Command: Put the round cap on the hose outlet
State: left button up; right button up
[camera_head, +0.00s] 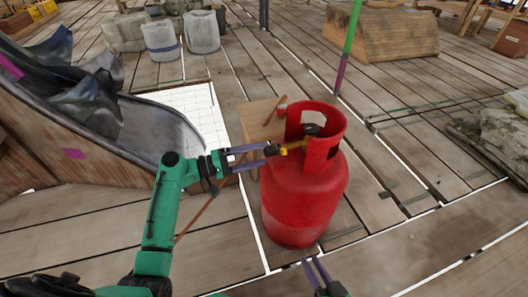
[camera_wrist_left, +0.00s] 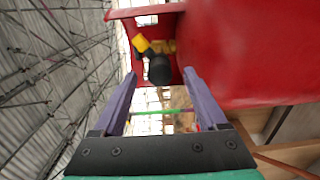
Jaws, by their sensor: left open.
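A red gas cylinder (camera_head: 303,200) stands upright, with a brass valve (camera_head: 294,146) inside its collar. A round black cap (camera_head: 272,150) is at the valve's outlet end, towards my left gripper. In the left wrist view the cap (camera_wrist_left: 159,71) faces me in front of the brass-yellow valve, which it partly hides, so I cannot tell if it is seated. My left gripper (camera_head: 268,155) is open, its fingertips on either side of the cap with gaps showing. My right gripper (camera_head: 309,260) is low in front of the cylinder, open and empty.
The red collar (camera_wrist_left: 127,13) and cylinder body crowd the left gripper. A wooden box (camera_head: 258,115) stands behind the cylinder. A curved grey slide (camera_head: 160,125) is at left. A green and purple pole (camera_head: 346,50) rises behind. Plank floor at right is mostly clear.

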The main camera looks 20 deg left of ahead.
pick_arm(q)
jog(key=p+v, duration=0.1)
jog(key=v, duration=1.1)
jog(key=shift+p, duration=0.35)
pick_arm(e)
notch_tip(320, 180, up, 3)
jog(key=shift+w+f, duration=0.1)
pick_arm(q)
jog(key=shift+w, duration=0.1)
